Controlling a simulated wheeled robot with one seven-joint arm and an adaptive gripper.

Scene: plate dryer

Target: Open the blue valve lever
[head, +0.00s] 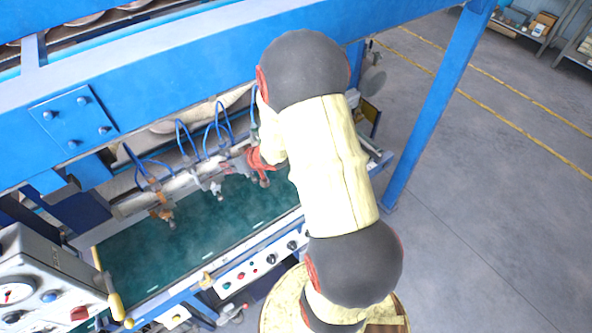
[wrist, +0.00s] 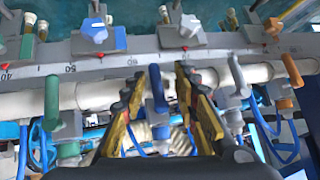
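The blue valve lever (wrist: 156,86) stands upright in the middle of the wrist view, on a valve at the white pipe. My gripper (wrist: 158,78) is open, with its yellow and black fingers on either side of the lever. A visible gap separates each finger from the lever, so it does not look gripped. How the lever and fingertips line up in depth is hard to tell. In the head view, my arm hides the blue lever and most of the gripper.
In the wrist view, a green lever (wrist: 52,104) stands left, a grey lever (wrist: 238,76) and an orange lever (wrist: 292,70) right. A grey ruled rail (wrist: 130,62) with clamps runs behind. The head view shows a green board (head: 150,250) and a blue frame post (head: 435,110).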

